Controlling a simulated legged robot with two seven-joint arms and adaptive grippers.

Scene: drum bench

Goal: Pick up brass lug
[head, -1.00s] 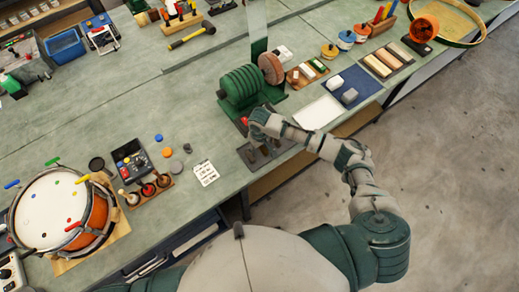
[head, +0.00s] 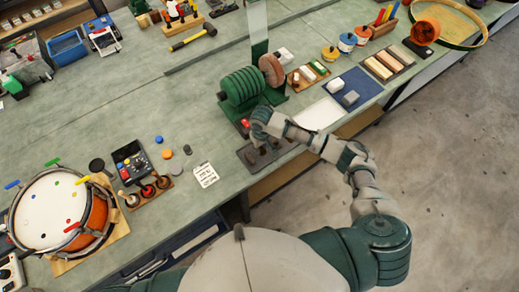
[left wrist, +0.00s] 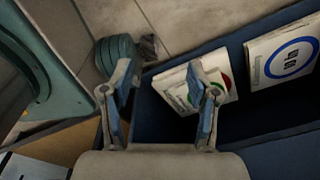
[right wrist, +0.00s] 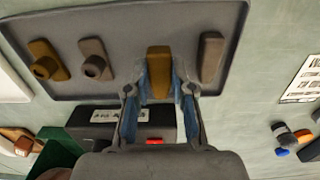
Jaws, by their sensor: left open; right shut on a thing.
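A grey tray (right wrist: 120,88) holds several lugs in the right wrist view; it also shows in the head view (head: 283,151). My right gripper (right wrist: 159,86) is shut on a brass lug (right wrist: 158,60), its blue pads on either side. I cannot tell whether this lug is clear of the tray. Another brass-coloured lug (right wrist: 46,60) lies at the left, beside a grey-brown lug (right wrist: 95,58). A dark brown lug (right wrist: 211,56) is just right of the held one. In the head view my right gripper (head: 256,138) is over the tray. My left gripper (left wrist: 165,88) is open and empty.
A green machine with a brown wheel (head: 242,86) stands just behind the tray. A label card (head: 205,174) lies left of it, and a drum (head: 62,212) stands farther left. The left wrist view shows an open blue drawer with white booklets (left wrist: 282,52).

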